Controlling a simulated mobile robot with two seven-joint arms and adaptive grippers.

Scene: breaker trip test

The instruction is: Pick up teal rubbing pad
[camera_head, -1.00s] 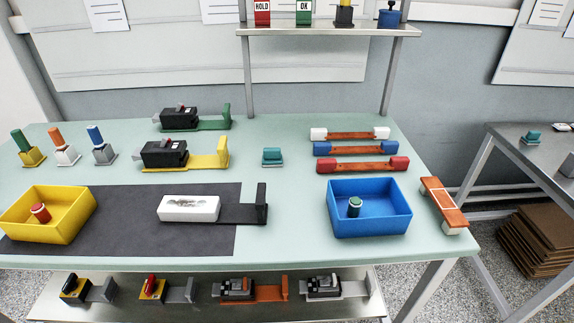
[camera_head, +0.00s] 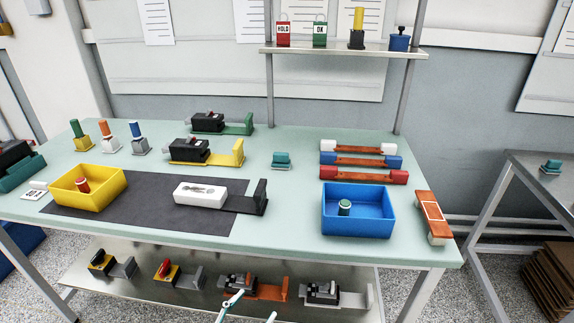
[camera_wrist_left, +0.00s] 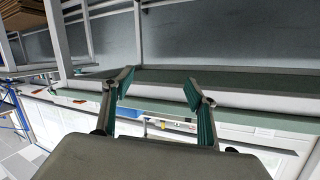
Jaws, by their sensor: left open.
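A small teal pad (camera_head: 282,158) sits on a grey-teal base on the green tabletop (camera_head: 290,200), right of the yellow-based breaker. A similar teal pad-like piece (camera_head: 551,165) is on the side table at the right. I cannot tell from shape alone which is the rubbing pad. My left gripper (camera_head: 253,308) shows only its fingertips at the bottom of the head view, low in front of the table. Its open fingers also show in the left wrist view (camera_wrist_left: 158,86), apart and with nothing between them. My right gripper is not in view.
A blue bin (camera_head: 358,223) and a yellow bin (camera_head: 113,199) each hold a small button-like piece. A white block (camera_head: 200,193) lies on the dark mat (camera_head: 140,215). The lower shelf (camera_head: 210,292) carries several devices. The tabletop around the central teal pad is fairly clear.

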